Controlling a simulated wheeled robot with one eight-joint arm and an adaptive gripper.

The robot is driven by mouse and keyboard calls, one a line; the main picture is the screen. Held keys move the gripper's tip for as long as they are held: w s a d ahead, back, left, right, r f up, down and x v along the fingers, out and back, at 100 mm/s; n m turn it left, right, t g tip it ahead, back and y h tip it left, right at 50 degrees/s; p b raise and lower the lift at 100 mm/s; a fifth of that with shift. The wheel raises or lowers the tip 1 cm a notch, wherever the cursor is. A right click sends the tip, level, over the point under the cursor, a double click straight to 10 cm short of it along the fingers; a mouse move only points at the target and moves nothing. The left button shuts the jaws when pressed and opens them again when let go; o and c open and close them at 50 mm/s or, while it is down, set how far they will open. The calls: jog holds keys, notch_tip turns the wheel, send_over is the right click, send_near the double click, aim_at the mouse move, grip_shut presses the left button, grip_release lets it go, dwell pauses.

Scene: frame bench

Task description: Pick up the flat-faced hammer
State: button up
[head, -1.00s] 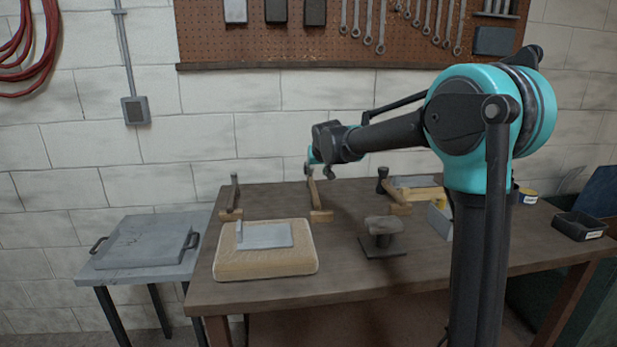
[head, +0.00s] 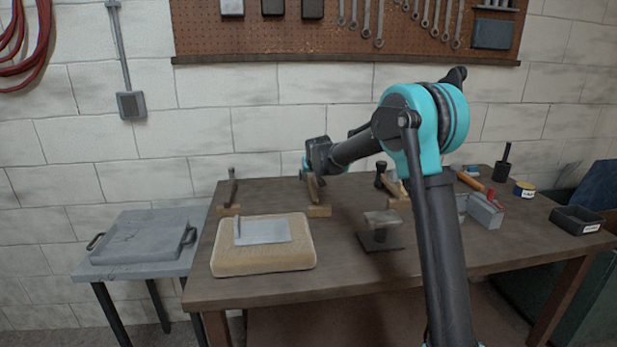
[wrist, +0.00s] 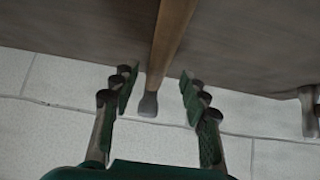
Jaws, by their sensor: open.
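Three upright tools stand in wooden blocks along the back of the bench: a left one (head: 232,187), a middle one (head: 314,188) with a wooden handle, and a right one (head: 380,173) with a dark top. I cannot tell from these frames which is the flat-faced hammer. My gripper (wrist: 157,85) is open, its fingers on either side of the middle tool's wooden shaft (wrist: 172,35) and small grey metal end (wrist: 148,104). The fingers look apart from it. In the head view my gripper is at the middle tool's top, fingertips not clear.
A tan pad (head: 262,259) with a grey plate (head: 264,231) lies at the bench's front left. A small dark stand (head: 380,240) is right of it. A grey box (head: 485,211) and a black tray (head: 577,221) are at the right. Another tool's end (wrist: 309,112) shows at the wrist view's right edge.

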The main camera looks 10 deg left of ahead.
aim_at(311, 179)
jog(key=x, duration=0.5)
jog(key=shift+d, duration=0.1)
grip_shut()
dwell(0.3)
